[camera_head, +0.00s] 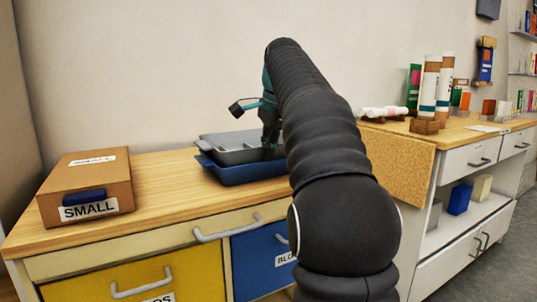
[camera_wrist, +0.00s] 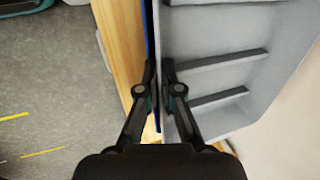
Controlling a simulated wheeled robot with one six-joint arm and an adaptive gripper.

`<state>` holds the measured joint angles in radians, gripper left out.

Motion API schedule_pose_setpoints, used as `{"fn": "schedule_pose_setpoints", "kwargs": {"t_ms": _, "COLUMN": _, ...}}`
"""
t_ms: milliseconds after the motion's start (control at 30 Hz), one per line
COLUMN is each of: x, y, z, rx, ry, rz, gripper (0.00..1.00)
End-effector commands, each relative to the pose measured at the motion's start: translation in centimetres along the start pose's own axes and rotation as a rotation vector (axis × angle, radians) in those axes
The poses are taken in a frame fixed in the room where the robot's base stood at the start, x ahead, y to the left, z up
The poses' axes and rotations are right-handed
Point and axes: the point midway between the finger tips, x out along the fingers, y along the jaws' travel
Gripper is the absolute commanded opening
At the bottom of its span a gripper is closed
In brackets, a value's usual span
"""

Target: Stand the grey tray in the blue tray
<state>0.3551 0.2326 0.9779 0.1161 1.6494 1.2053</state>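The grey tray (camera_head: 225,157) lies roughly flat, open side up, in or just over the blue tray (camera_head: 240,174) on the wooden counter. Whether it rests fully on the bottom cannot be told. In the wrist view the grey tray (camera_wrist: 215,48) fills the right side, with dividers inside it. A thin strip of the blue tray (camera_wrist: 150,40) shows beside its wall. My gripper (camera_wrist: 159,72) has its fingertips close together on either side of the grey tray's near wall, one inside and one outside. In the head view my arm hides the trays' right ends.
A cardboard box marked SMALL (camera_head: 85,185) stands left on the counter (camera_head: 160,190), with bare wood between it and the trays. A corkboard panel (camera_head: 398,160) and a second bench with upright tubes (camera_head: 430,85) stand to the right. The wall is close behind.

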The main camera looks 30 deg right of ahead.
Motion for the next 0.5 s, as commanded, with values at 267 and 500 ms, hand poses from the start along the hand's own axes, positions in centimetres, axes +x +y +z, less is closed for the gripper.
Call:
{"fn": "schedule_pose_setpoints", "kwargs": {"t_ms": 267, "x": 0.07, "y": 0.03, "z": -0.01, "rx": 0.000, "ry": 0.000, "rz": -0.001, "gripper": 0.00}}
{"fn": "schedule_pose_setpoints", "kwargs": {"t_ms": 500, "x": 0.85, "y": 0.23, "z": -0.01, "rx": 0.000, "ry": -0.001, "rz": 0.002, "gripper": 0.00}}
